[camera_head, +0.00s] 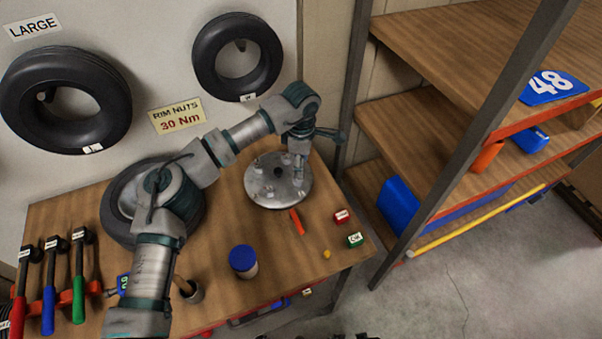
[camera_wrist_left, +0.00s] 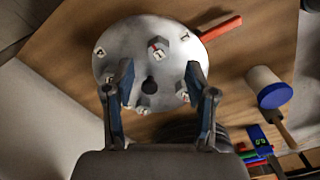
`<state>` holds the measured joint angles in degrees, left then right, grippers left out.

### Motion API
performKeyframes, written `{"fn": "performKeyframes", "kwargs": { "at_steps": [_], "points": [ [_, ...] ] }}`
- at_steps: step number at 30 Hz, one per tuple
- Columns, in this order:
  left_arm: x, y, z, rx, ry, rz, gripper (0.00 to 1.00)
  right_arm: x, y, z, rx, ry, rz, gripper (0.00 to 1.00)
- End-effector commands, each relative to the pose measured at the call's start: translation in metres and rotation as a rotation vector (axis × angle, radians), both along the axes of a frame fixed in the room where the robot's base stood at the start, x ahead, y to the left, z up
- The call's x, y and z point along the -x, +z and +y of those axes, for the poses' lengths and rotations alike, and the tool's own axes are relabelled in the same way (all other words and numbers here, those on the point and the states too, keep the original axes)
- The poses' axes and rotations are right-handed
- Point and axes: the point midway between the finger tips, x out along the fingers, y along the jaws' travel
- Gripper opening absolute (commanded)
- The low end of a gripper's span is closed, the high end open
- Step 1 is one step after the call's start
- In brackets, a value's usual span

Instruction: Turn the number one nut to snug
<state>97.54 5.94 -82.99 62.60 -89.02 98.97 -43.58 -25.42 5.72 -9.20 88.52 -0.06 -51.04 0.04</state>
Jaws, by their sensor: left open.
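The round metal rim disc (camera_head: 262,192) lies on the wooden bench; it fills the upper middle of the left wrist view (camera_wrist_left: 130,38). Several nuts with white labels sit around its dark centre hole. The number one nut (camera_wrist_left: 158,46), with a white tag and a red mark, is on the far side of the hole in the wrist view. My left gripper (camera_head: 299,178) points down over the right part of the disc. In the wrist view its fingers (camera_wrist_left: 160,75) are apart, with nothing held between them. The nearer nuts are partly hidden by the fingers. My right gripper is not in view.
A red-orange bar (camera_head: 297,221) lies beside the disc. A blue-lidded jar (camera_head: 243,261), small red (camera_head: 341,216) and green (camera_head: 355,240) blocks and a tyre (camera_head: 118,217) are on the bench. A shelf post (camera_head: 440,165) rises at right.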

Motion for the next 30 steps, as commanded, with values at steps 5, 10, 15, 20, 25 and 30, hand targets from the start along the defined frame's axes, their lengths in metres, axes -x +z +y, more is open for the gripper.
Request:
{"fn": "performKeyframes", "kwargs": {
  "at_steps": [5, 10, 15, 20, 25, 30],
  "points": [
    [0.000, 0.034, -0.001, -0.001, 0.001, 0.000, 0.56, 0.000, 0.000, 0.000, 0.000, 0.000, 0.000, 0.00],
    [0.000, 0.049, -0.001, 0.000, -0.001, 0.001, 0.56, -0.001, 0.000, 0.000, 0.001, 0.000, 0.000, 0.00],
    [0.000, 0.052, -0.001, -0.002, 0.000, 0.003, 0.56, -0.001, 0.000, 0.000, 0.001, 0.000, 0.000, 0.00],
    [0.000, 0.051, -0.001, -0.001, 0.000, 0.002, 0.56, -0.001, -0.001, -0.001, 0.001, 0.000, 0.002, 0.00],
    [0.000, 0.051, -0.001, -0.001, 0.000, 0.002, 0.56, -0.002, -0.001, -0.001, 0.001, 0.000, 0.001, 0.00],
    [0.001, 0.074, -0.001, 0.000, 0.000, -0.008, 0.56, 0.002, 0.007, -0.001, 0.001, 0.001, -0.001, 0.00]
  ]
}}
